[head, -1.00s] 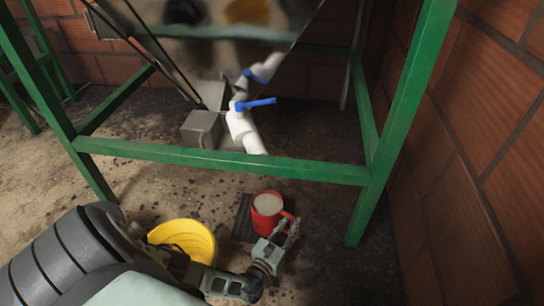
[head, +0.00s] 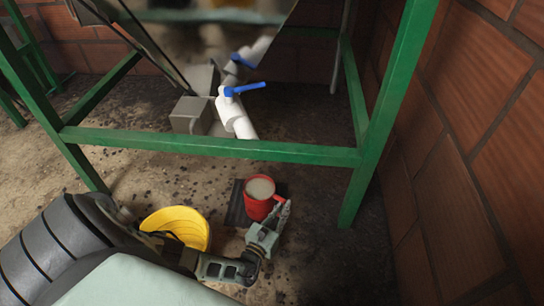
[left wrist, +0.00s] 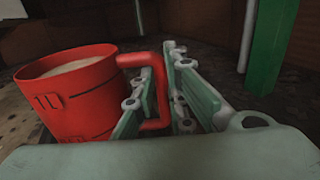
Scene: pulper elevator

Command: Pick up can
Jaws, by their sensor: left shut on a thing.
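The can is a red mug-like vessel (head: 259,196) with a side handle and a pale brown content, standing upright on a dark mat (head: 237,213) on the ground. In the left wrist view the red can (left wrist: 80,98) shows on the left, marked "1L", with its handle reaching right between the finger pads. My left gripper (head: 281,217) is at the can's right side, shut on the handle; its fingers also show in the left wrist view (left wrist: 162,95). I cannot tell whether the can's base touches the mat. My right gripper is not in view.
A green metal frame (head: 210,146) spans behind, with one leg (head: 355,195) right of the can. A white pipe with a blue valve (head: 236,115) lies beyond. A brick wall (head: 460,170) closes the right side.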

